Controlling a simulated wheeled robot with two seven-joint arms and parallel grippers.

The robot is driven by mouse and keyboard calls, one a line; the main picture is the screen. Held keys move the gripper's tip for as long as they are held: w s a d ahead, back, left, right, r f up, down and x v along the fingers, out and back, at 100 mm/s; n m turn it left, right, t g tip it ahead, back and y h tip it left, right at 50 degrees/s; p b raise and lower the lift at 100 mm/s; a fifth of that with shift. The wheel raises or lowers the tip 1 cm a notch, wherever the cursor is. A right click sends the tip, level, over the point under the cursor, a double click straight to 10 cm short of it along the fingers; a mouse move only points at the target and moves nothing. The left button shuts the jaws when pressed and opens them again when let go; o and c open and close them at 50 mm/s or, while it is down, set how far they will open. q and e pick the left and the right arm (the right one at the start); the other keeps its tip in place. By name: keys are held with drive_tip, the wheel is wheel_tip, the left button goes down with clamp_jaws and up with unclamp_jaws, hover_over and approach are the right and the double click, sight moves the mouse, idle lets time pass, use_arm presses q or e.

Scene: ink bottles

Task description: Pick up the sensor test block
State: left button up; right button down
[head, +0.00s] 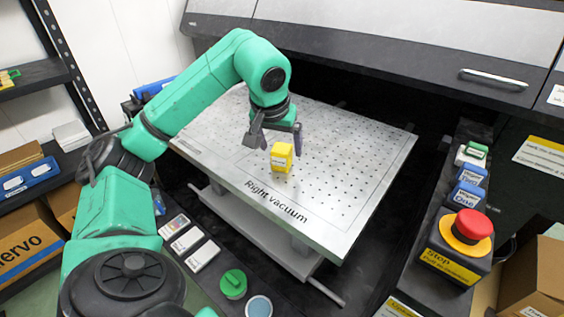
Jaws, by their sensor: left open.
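The yellow sensor test block (282,156) stands on the perforated metal vacuum table (345,215), near the "Right vacuum" lettering. The fingers look empty. The picture does not show clearly whether a finger touches the block. My right gripper is not in the picture.
A red stop button (468,227) on a yellow and black box stands at the right. A green-capped round item (233,283) and small cards lie at the front. A large grey machine (400,40) stands behind. The table's right half is clear.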

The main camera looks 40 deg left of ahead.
sight(281, 150)
use_arm(q)
drive_tip(key=x, duration=0.4)
drive_tip(key=shift+f, duration=0.25)
drive_tip(key=shift+r, duration=0.1)
clamp_jaws()
